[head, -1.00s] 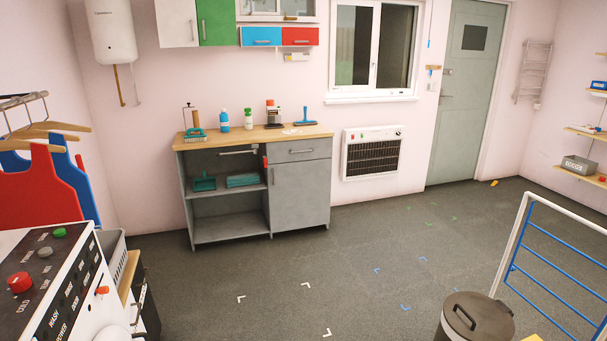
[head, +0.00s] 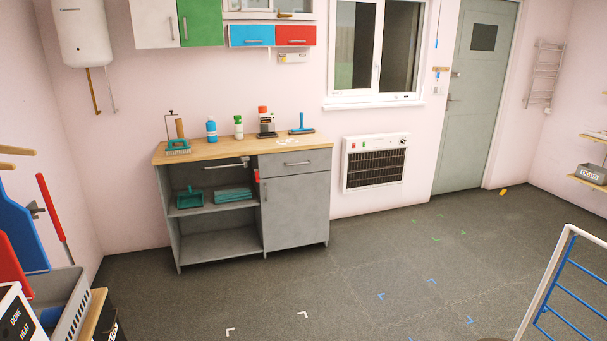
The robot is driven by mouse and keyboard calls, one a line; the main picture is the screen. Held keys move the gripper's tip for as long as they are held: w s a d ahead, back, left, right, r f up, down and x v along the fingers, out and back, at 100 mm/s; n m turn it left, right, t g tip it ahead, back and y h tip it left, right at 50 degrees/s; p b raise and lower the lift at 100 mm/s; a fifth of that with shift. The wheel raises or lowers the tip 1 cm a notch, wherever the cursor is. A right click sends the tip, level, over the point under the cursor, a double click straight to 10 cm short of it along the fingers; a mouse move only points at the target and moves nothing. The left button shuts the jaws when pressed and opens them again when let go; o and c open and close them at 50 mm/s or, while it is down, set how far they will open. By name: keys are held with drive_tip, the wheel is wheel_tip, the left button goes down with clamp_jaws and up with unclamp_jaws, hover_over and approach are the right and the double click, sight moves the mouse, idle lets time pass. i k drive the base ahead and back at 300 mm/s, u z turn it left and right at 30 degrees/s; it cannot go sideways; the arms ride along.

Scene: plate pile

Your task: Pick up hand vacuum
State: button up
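A small upright grey and dark device with an orange-red top (head: 266,122) stands on the wooden counter of the grey cabinet (head: 297,191). It may be the hand vacuum, but it is too small to be sure. My gripper is not in view.
A teal brush (head: 178,147) is at the counter's left end. The floor (head: 300,270) before the cabinet is clear. A grey basket (head: 72,318) is at lower left, a white and blue rack (head: 570,285) at lower right. A heater (head: 375,162) hangs on the wall.

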sight(267, 123)
drive_tip(key=u, duration=0.1)
drive_tip(key=i, duration=1.6)
drive_tip(key=u, duration=0.4)
drive_tip(key=i, duration=0.75)
drive_tip(key=u, duration=0.45)
drive_tip(key=i, duration=0.8)
drive_tip(key=u, duration=0.65)
drive_tip(key=i, duration=0.75)
drive_tip(key=u, duration=0.25)
